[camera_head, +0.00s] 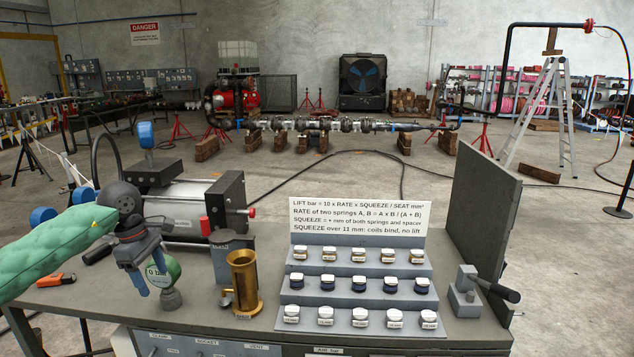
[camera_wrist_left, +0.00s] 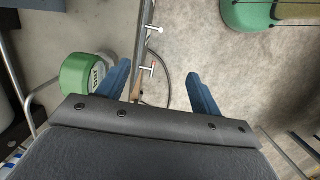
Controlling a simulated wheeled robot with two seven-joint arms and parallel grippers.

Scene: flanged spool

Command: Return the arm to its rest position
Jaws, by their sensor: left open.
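My left arm, in a green padded sleeve (camera_head: 55,248), reaches in from the left over the workbench (camera_head: 90,312). My left gripper (camera_head: 150,284) points down over the bench's left part, and its blue fingers are apart. In the left wrist view the gripper (camera_wrist_left: 158,85) is open, with no object gripped. A green-rimmed gauge (camera_head: 172,270) shows just behind the fingers in the head view; whether they touch it cannot be told. My right gripper is not in view.
A brass flanged cylinder (camera_head: 244,283) stands right of the gripper. A stepped rack (camera_head: 355,318) holds several small labelled pieces. A grey lever block (camera_head: 465,292) and upright panel (camera_head: 478,220) are at the right. An orange-and-black tool (camera_head: 56,279) lies at left.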

